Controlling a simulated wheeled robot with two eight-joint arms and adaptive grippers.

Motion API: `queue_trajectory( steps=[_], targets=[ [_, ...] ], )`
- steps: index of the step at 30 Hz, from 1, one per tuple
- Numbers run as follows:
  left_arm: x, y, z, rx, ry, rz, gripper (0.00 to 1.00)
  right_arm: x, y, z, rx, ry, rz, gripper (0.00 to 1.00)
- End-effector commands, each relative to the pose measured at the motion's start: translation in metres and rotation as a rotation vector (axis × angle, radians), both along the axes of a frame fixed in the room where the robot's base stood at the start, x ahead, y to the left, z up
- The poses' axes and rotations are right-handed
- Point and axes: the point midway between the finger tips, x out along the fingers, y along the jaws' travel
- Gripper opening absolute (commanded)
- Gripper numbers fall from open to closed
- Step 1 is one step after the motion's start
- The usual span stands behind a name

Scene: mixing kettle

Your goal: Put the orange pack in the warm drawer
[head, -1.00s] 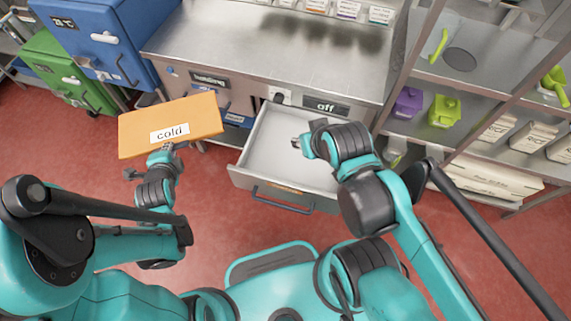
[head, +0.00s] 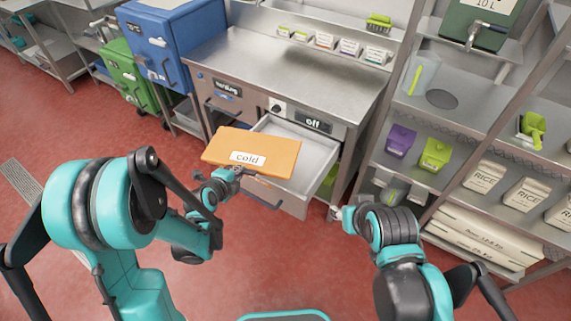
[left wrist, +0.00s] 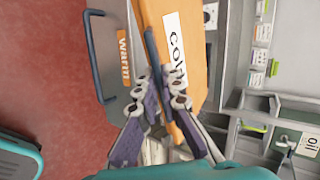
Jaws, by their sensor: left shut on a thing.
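The orange pack (head: 270,145) is a flat slab with a white "cold" label. My left gripper (head: 236,174) is shut on its near edge and holds it raised, over the left and front part of the open drawer (head: 312,172). The drawer is pulled out, and the visible part of its inside looks empty; the pack hides the rest. In the left wrist view, the drawer front (left wrist: 110,70) carries an orange "warm" label, and the pack (left wrist: 190,50) is between my fingers (left wrist: 163,88). My right gripper (head: 338,213) is right of the drawer, apart from it; its fingers are too small to read.
A dial and an "off" display (head: 313,122) sit above the drawer. The steel counter (head: 290,75) is mostly clear. A shelf with purple (head: 401,140) and green containers and rice bags (head: 482,178) stands right. Blue (head: 172,45) and green cabinets stand left.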

Motion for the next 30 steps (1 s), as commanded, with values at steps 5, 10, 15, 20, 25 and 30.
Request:
queue_trajectory(
  steps=[5,10,15,20,25,30],
  targets=[
    [0.040,-0.037,-0.022,-0.005,-0.009,-0.176,0.00,0.000,0.000,-0.016,0.000,0.000,0.000,0.40],
    [0.059,-0.058,-0.029,-0.006,-0.011,-0.271,0.00,0.000,0.000,-0.022,0.000,0.000,0.000,0.40],
    [0.076,-0.074,-0.042,-0.005,-0.012,-0.294,0.00,0.000,0.000,-0.029,0.000,0.000,0.000,0.40],
    [0.101,-0.093,-0.062,-0.005,-0.012,-0.293,0.00,0.000,0.000,-0.042,0.000,0.000,0.000,0.40],
    [0.128,-0.113,-0.082,-0.004,-0.012,-0.292,0.00,0.000,0.000,-0.054,0.000,0.000,0.000,0.40],
    [0.147,-0.127,-0.095,-0.005,-0.012,-0.290,0.00,0.000,0.000,-0.061,0.000,0.000,0.000,0.40]
  ],
)
